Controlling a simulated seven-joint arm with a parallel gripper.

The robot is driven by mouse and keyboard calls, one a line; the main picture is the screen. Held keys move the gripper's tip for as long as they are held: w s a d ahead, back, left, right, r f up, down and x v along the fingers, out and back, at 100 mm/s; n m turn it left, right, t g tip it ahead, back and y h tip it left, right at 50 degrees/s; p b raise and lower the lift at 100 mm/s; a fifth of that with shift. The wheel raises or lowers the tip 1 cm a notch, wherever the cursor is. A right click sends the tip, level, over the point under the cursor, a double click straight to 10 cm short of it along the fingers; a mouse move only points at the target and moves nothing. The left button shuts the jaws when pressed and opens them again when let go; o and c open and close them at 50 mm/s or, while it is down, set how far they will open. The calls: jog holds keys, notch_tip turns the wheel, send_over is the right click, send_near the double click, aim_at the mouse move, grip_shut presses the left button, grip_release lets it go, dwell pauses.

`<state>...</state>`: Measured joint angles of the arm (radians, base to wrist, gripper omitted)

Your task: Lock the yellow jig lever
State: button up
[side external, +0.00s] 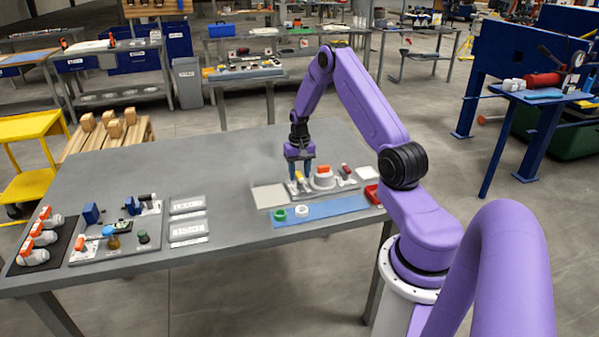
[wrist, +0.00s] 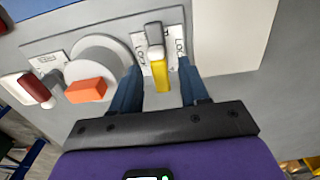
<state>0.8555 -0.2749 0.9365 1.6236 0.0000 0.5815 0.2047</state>
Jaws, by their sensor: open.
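The yellow lever (wrist: 160,74) sits on a small white plate with lettering on both sides that looks like "LOCK". A grey block (wrist: 154,33) lies at the lever's far end in the wrist view. The lever also shows in the side view (side external: 299,177), partly hidden by my gripper. My gripper (side external: 300,167) is open and low over the jig. In the wrist view its two blue fingers (wrist: 159,80) stand on either side of the lever, with a visible gap on each side. I cannot tell how deep the fingertips reach beside it.
Close beside the lever stand a round white fixture (side external: 323,181) with an orange block (wrist: 86,91) and a dark red handle (wrist: 34,88). The table's middle is clear.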

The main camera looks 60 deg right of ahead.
grip_shut()
jog(key=shift+n, duration=0.3)
jog(key=n, duration=0.3)
jog(key=shift+n, duration=0.4)
jog(key=n, duration=0.9)
jog(key=shift+r+n, duration=0.1)
jog(key=shift+n, duration=2.2)
grip_release()
